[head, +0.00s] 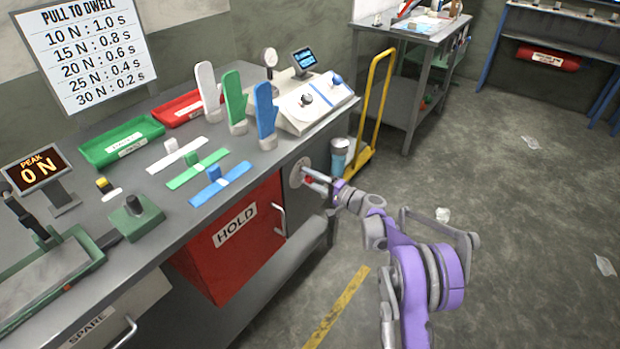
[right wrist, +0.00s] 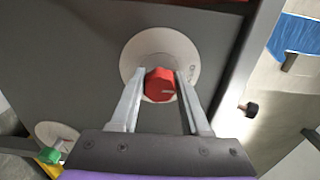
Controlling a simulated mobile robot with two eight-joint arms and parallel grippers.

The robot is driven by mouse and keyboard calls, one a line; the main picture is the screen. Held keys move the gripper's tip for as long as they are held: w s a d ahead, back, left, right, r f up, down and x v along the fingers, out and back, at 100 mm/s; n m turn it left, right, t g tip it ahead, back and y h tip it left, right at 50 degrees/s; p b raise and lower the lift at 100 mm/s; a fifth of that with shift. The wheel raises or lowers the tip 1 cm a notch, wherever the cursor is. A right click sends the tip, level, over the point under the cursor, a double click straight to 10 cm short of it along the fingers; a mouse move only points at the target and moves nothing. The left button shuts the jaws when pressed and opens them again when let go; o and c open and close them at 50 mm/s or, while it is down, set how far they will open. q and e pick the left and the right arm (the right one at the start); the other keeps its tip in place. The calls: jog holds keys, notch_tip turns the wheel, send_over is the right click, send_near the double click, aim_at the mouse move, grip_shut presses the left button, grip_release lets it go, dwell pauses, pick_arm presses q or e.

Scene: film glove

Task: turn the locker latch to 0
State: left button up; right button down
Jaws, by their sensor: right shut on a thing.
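In the head view the plate (head: 295,174) sits near the bench corner, to the right of the red HOLD locker (head: 234,240). My right gripper (right wrist: 158,90) has its two fingers on either side of the knob and is shut on it. A short pale mark on the knob points right. Small lettering at the plate's right edge is too small to read. My left gripper is not in view.
The bench top holds a slanted knob panel (head: 315,103), upright glove forms (head: 235,100), and green (head: 122,142) and red trays. A yellow cart (head: 375,110) stands just behind the bench end. A green knob (right wrist: 48,155) shows at lower left. Floor to the right is mostly clear.

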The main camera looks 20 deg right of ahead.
dwell(0.4)
jog(key=shift+c, duration=1.9)
grip_release()
jog(key=v, duration=1)
jog(key=shift+s+d, duration=0.25)
jog(key=shift+s, duration=0.1)
